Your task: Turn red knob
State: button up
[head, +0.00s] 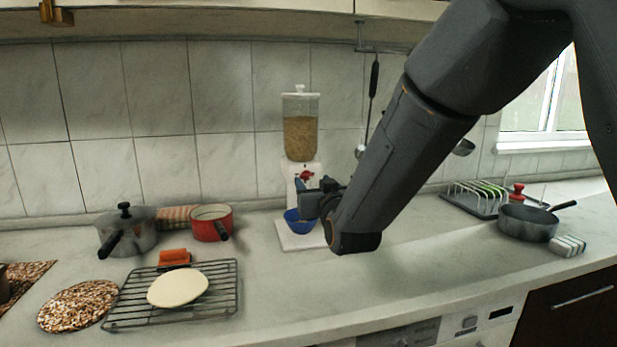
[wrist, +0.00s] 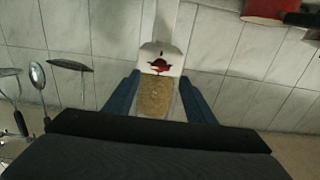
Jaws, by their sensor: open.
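The red knob (head: 306,175) is on the front of a white cereal dispenser (head: 291,172) that stands against the tiled wall. Its clear hopper (head: 300,136) holds tan grain. My gripper (head: 308,190) is in front of the dispenser, close to the knob, and partly hides its lower front. In the wrist view, which looks upside down, the red knob (wrist: 159,65) shows between the two blue fingers of my open gripper (wrist: 159,79). I cannot tell how far the fingertips are from the knob. A blue bowl (head: 298,222) sits on the dispenser's base under the gripper.
A red pot (head: 212,223) and a grey pot (head: 127,231) stand to the left. A wire rack (head: 222,287) holds a pale round disc (head: 178,289). A dark pan (head: 528,224) and a dish rack (head: 476,198) are at right. The counter before the dispenser is clear.

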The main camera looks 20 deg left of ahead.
aim_at(308, 176)
jog(key=x, duration=0.5)
jog(key=shift+w+a+p, duration=0.15)
jog(key=shift+w+p, duration=0.25)
jog(key=shift+c, duration=0.3)
jog(key=c, duration=1)
